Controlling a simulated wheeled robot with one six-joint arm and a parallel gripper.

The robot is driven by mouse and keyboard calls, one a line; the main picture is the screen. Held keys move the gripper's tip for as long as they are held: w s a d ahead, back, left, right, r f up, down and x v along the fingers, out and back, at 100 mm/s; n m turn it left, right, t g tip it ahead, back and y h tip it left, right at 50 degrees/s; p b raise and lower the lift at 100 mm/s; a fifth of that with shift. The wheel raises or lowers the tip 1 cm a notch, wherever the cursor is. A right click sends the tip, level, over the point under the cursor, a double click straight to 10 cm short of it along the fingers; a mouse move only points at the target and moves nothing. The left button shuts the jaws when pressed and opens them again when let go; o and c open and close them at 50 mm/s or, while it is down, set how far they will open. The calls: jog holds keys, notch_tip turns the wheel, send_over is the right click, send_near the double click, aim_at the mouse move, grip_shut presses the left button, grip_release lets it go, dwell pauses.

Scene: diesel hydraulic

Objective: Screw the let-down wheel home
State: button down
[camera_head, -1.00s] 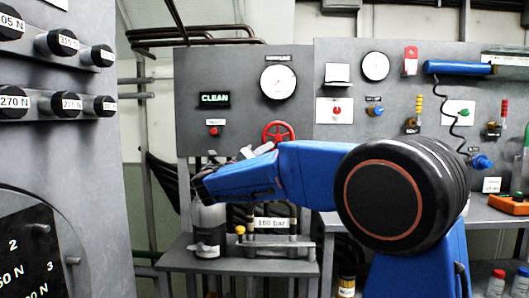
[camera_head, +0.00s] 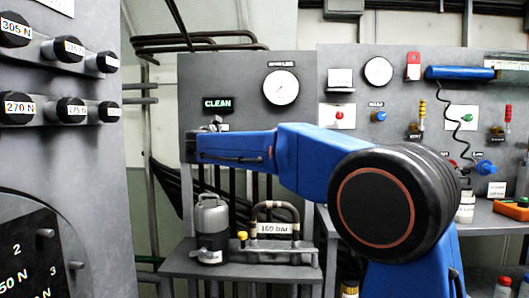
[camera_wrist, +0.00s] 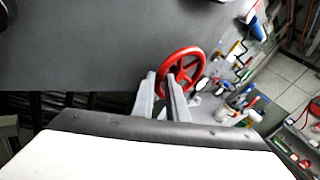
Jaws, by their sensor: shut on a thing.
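The red let-down wheel (camera_wrist: 183,52) shows in the wrist view, standing out from the grey panel. My gripper (camera_wrist: 161,77) has its two grey fingers on either side of the near left part of the wheel's rim and is shut on it. In the head view my blue forearm hides the wheel, and my fingers cannot be made out there. The dial gauge (camera_head: 281,87) and the lit CLEAN sign (camera_head: 217,103) show on the panel above my arm.
A grey and black bottle (camera_head: 211,228) and a pipe fitting marked 160 bar (camera_head: 274,228) stand on the shelf (camera_head: 240,269) below my arm. A grey cabinet with labelled knobs (camera_head: 70,109) stands close at the left. More valves and tools are at the right.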

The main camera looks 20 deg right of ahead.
jog(key=s+d+r+m+t+y, duration=0.2)
jog(key=d+r+m+y, duration=0.5)
jog(key=m+y, duration=0.5)
jog(key=shift+d+r+y, duration=0.25)
jog(key=shift+y, duration=0.95)
jog(key=shift+s+m, duration=0.1)
jog(key=shift+m, duration=0.2)
jog(key=c, duration=1.8)
grip_release()
jog(key=shift+d+f, duration=0.1)
